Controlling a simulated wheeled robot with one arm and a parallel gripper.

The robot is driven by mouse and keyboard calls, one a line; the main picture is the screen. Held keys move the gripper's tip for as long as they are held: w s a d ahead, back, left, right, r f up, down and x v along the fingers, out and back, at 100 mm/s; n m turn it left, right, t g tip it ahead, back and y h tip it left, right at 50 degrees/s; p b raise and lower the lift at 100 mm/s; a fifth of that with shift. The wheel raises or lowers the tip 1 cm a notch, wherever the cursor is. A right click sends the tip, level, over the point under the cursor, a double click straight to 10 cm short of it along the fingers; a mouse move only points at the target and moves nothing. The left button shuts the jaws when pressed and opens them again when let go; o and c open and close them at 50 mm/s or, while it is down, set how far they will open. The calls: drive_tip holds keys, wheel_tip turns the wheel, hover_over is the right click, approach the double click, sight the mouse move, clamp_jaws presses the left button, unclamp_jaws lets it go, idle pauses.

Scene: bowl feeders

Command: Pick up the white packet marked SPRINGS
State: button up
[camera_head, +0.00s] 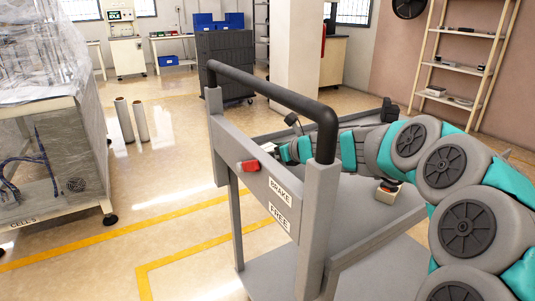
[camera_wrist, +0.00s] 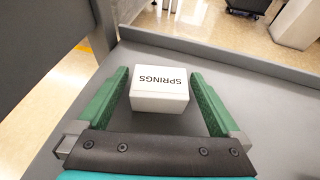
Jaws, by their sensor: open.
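The white packet marked SPRINGS (camera_wrist: 160,98) is a small box lying on the grey cart top (camera_wrist: 275,122). Its lettering reads upside down in the wrist view. My gripper (camera_wrist: 160,74) is open, with its green fingers reaching along both sides of the packet. Gaps show between the packet and each finger, so nothing is gripped. In the head view my arm reaches leftward over the cart, and its end is partly hidden behind the cart's handle frame.
The cart has a raised rim (camera_wrist: 225,68) beyond the packet. Its black handle bar (camera_head: 275,92) and a panel labelled BRAKE and FREE (camera_head: 279,205) stand at the near side. A wrapped machine (camera_head: 45,120) stands left.

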drive_tip(key=c, duration=1.4)
drive_tip(key=shift+o, duration=0.2)
drive_tip(key=shift+r, duration=0.1)
